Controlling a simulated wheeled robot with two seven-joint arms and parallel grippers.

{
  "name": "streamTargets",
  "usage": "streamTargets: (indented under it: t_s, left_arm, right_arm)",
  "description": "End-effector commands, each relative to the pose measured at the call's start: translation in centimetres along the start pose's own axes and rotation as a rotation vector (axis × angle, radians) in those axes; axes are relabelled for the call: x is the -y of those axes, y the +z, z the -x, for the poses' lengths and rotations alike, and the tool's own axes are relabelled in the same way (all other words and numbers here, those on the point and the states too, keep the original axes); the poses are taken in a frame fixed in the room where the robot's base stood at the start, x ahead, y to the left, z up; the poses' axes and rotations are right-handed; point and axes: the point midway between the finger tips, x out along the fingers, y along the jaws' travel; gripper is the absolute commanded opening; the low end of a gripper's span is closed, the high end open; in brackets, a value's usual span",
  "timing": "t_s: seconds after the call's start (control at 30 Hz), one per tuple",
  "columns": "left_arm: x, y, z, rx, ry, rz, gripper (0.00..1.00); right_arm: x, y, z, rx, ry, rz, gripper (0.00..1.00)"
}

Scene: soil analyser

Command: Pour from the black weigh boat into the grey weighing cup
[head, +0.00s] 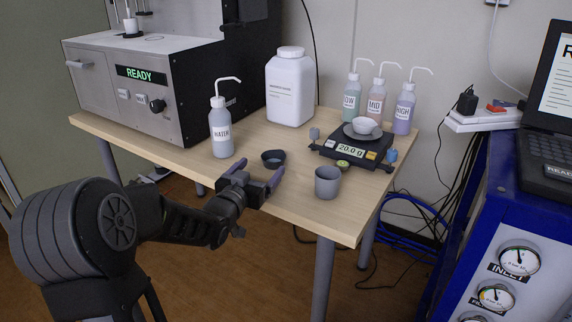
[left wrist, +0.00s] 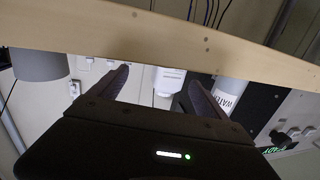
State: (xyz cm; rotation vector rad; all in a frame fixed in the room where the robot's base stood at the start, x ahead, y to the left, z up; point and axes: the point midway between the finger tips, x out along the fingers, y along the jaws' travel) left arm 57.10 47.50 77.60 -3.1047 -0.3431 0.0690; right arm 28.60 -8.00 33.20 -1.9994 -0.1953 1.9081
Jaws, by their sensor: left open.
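The black weigh boat (head: 273,158) is a small dark round dish on the wooden bench, just beyond my left gripper. The grey weighing cup (head: 328,182) stands upright near the bench's front right corner, right of that gripper; its inside bottom is hidden. My left gripper (head: 258,170) is open and empty at the bench's front edge, its two fingers pointing toward the boat without touching it. In the left wrist view the gripper (left wrist: 159,76) has the grey cup (left wrist: 40,65) to its left; the boat does not show there. My right gripper is not in view.
The water bottle (head: 220,132) stands left of the boat. A balance (head: 350,150) reading 20.0 g holds a white dish (head: 367,126). A white jug (head: 290,90), squeeze bottles (head: 377,100) and the analyser (head: 130,95) stand behind.

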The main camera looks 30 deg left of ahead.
Motion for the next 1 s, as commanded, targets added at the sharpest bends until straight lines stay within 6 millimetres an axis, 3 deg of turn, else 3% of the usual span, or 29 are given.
streamTargets:
  t_s: [0.37, 0.63, 1.0]
  left_arm:
    - [-0.1, 0.3, -0.1, 0.009, 0.003, 0.021, 0.87]
    - [-0.1, 0.4, -2.5, 0.008, 0.003, 0.020, 0.87]
    - [-0.1, 0.4, -2.9, 0.009, 0.003, 0.021, 0.87]
  right_arm:
    - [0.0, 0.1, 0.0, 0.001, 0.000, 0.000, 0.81]
    - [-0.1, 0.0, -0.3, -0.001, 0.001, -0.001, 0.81]
    - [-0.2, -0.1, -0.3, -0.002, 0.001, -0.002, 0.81]
